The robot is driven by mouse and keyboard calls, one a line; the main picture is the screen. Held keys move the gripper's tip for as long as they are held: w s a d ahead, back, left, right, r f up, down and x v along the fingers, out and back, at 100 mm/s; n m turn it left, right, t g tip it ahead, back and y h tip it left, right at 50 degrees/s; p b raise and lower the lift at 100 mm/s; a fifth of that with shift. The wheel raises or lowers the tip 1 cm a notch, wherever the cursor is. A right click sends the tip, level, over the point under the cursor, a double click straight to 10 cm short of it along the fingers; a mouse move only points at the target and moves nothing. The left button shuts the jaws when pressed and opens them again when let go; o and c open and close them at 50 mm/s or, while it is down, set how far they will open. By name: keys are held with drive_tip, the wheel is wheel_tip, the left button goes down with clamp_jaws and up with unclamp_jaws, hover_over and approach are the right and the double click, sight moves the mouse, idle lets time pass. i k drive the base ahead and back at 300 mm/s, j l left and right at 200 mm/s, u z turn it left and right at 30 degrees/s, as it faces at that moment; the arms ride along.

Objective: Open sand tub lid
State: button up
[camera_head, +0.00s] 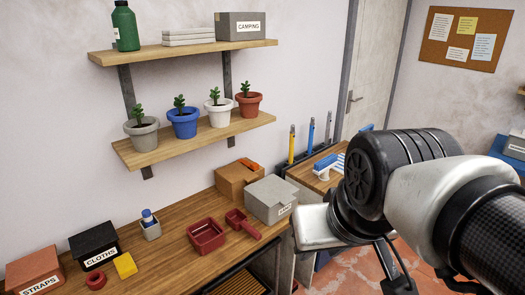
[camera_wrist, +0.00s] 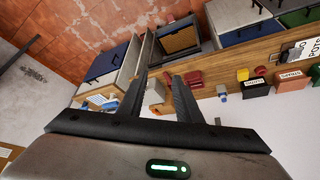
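The sand tub looks to be the light grey box (camera_head: 271,200) on the wooden workbench. It has a closed grey lid and a small white label that is hard to read. In the wrist view, a pale box (camera_wrist: 155,91) that appears to be the same tub shows between my fingers, some distance beyond them. My gripper (camera_wrist: 160,82) is open, with its two dark fingers apart and nothing between them. In the head view my arm comes in from the right, and my fingers cannot be made out clearly there.
A cardboard box (camera_head: 239,180) stands behind the tub. A red tray (camera_head: 206,235) and red scoop (camera_head: 242,223) lie left of it. The cloths box (camera_head: 94,246), straps box (camera_head: 35,272) and yellow block (camera_head: 125,265) are further left. The potted-plant shelf (camera_head: 195,139) hangs above.

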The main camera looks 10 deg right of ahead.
sight(271, 190)
drive_tip(key=i+l+z, duration=0.1)
drive_tip(key=z, duration=0.25)
drive_tip(key=i+z, duration=0.55)
drive_tip(key=z, duration=0.2)
